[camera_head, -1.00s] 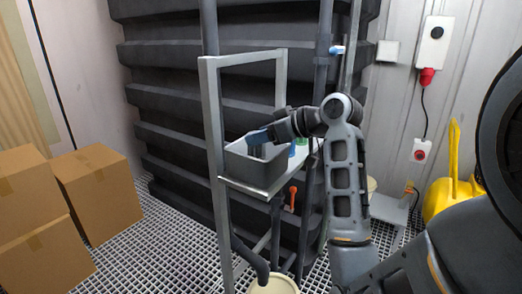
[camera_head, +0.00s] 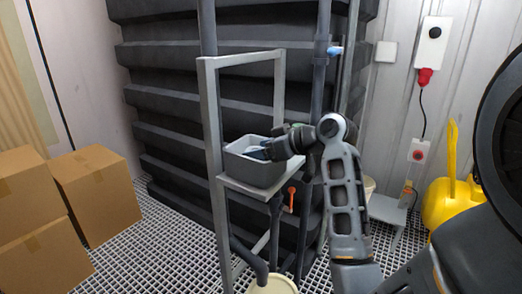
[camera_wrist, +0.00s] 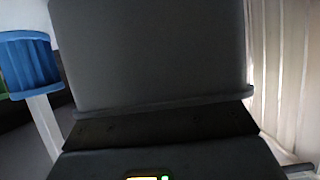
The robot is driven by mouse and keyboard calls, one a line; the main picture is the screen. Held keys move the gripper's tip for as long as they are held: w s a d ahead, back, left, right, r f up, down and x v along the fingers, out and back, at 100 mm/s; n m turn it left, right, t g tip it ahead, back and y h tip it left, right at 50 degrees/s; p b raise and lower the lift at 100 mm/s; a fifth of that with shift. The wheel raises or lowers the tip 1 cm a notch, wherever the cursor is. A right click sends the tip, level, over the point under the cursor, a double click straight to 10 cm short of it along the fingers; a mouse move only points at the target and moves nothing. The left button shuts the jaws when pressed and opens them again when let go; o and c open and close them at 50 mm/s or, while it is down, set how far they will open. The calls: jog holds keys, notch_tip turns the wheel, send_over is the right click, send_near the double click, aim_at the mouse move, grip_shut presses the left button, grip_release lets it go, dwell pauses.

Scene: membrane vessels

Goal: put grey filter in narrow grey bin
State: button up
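A grey bin (camera_head: 252,174) stands on the white shelf of a metal frame. My gripper (camera_head: 268,151) reaches in from the right at the bin's upper right rim, its tip over or just inside the opening. A blue piece (camera_head: 257,154) shows at its tip; I cannot tell whether it is a finger or an object. In the wrist view, a large plain grey surface (camera_wrist: 155,55) with a lower lip fills the middle, close up. I cannot tell whether it is the grey filter or a bin wall. The fingers cannot be made out.
The frame's upright post (camera_head: 213,130) stands just left of the bin. Black ribbed panels rise behind. A blue ribbed object (camera_wrist: 30,64) is left in the wrist view. An orange handle (camera_head: 291,198) hangs below the shelf. Cardboard boxes (camera_head: 98,195) stand left; floor between is clear.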

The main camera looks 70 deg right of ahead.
jog(key=shift+r, duration=0.1)
jog(key=shift+s+r, duration=0.1)
jog(key=shift+s, duration=0.05)
jog(key=v, duration=1.1)
jog(key=shift+s+r+b, duration=0.15)
jog(key=shift+s+b, duration=0.15)
jog(key=shift+a, duration=0.15)
